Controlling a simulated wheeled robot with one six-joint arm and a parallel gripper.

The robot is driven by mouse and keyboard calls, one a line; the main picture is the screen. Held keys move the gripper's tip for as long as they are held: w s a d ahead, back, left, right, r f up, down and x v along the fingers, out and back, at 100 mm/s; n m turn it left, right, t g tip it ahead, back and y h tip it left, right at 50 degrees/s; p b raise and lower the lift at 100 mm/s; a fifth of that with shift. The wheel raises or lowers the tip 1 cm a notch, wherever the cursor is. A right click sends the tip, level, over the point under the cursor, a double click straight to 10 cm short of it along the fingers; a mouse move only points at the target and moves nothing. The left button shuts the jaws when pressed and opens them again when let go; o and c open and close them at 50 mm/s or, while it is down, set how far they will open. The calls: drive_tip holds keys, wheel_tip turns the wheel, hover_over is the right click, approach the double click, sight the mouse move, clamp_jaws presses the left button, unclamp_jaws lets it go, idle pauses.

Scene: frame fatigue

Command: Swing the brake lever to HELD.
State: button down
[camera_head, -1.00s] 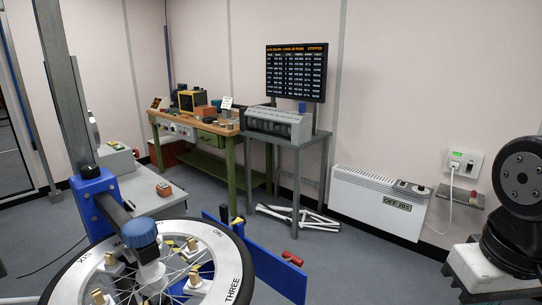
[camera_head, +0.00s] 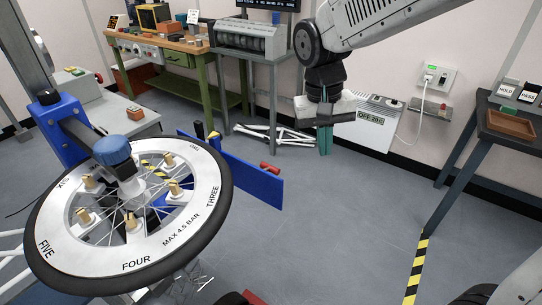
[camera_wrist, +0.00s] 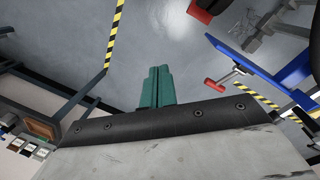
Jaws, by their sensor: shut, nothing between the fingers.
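A red handle (camera_head: 270,168) sits at the top edge of a blue panel (camera_head: 255,186), right of the wheel; it looks like the brake lever, but I cannot be sure. No HELD mark is readable. My gripper (camera_head: 325,148) hangs in the air to the right of the red handle, apart from it. Its green fingers (camera_wrist: 157,86) are shut together and empty.
A spoked wheel (camera_head: 198,228) with numbered positions fills the left front. A dark table (camera_head: 484,115) with HOLD and PASS cards and a brown tray (camera_head: 511,125) stands at right. Yellow-black tape (camera_head: 416,270) marks the floor. Grey floor between wheel and tape is clear.

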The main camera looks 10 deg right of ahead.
drive_tip(key=w+a+f+m+t, duration=0.1)
drive_tip(key=w+a+f+m, duration=0.1)
drive_tip(key=w+a+m, duration=0.45)
drive_tip(key=w+a+f+m+t, duration=0.1)
drive_tip(key=w+a+t, duration=0.15)
drive_tip(key=w, duration=0.75)
drive_tip(key=shift+g, duration=0.45)
drive_tip(key=shift+a+f, duration=0.15)
drive_tip(key=shift+f, duration=3.15)
drive_tip(key=shift+a+f, duration=0.15)
drive_tip(key=shift+f, duration=3.1)
